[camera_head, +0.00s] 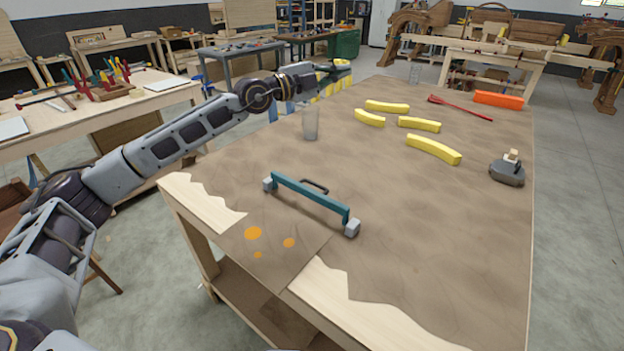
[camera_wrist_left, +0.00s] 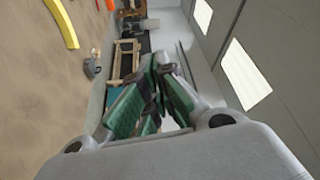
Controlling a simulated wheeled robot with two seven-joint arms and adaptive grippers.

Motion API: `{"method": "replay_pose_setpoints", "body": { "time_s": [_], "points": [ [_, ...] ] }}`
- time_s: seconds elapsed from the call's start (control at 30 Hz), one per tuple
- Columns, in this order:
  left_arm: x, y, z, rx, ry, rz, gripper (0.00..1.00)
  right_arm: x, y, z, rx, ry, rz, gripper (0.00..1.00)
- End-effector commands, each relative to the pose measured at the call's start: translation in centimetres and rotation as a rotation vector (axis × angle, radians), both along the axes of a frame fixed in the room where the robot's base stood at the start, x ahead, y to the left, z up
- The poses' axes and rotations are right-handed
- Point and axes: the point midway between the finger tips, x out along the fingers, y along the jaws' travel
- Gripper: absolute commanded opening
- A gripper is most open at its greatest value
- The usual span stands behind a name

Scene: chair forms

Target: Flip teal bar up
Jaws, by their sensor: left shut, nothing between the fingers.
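The teal bar (camera_head: 309,198) lies near the front of the brown-covered table in the head view. It has a grey block at each end and a dark handle (camera_head: 314,186) beside its middle. My left gripper (camera_head: 343,64) is raised beyond the table's left edge, far from the bar. In the left wrist view its green-padded fingers (camera_wrist_left: 152,95) are shut with nothing held. The bar is not visible in that view. My right gripper is not in view.
Several yellow curved pieces (camera_head: 434,149), a clear cup (camera_head: 311,122), a red tool (camera_head: 460,107), an orange block (camera_head: 498,99) and a dark grey tool (camera_head: 507,171) are on the table. The surface around the bar is mostly clear.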

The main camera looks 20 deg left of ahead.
Motion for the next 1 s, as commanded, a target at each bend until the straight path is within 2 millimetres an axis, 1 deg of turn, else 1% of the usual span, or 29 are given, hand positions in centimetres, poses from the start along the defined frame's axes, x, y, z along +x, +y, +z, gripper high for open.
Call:
{"method": "replay_pose_setpoints", "body": {
  "time_s": [0.2,0.47,0.77,1.0],
  "points": [
    [-1.2,-1.6,-3.4,0.136,0.081,-0.032,0.00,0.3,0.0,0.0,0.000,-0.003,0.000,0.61],
    [-2.4,-2.2,-7.2,0.292,0.180,-0.041,0.00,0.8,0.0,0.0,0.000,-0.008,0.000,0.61],
    [-3.6,-1.3,-11.3,0.460,0.304,-0.019,0.00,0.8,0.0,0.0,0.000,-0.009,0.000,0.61],
    [-4.4,0.5,-14.3,0.579,0.415,0.025,0.00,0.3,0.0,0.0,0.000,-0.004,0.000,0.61]
  ]
}}
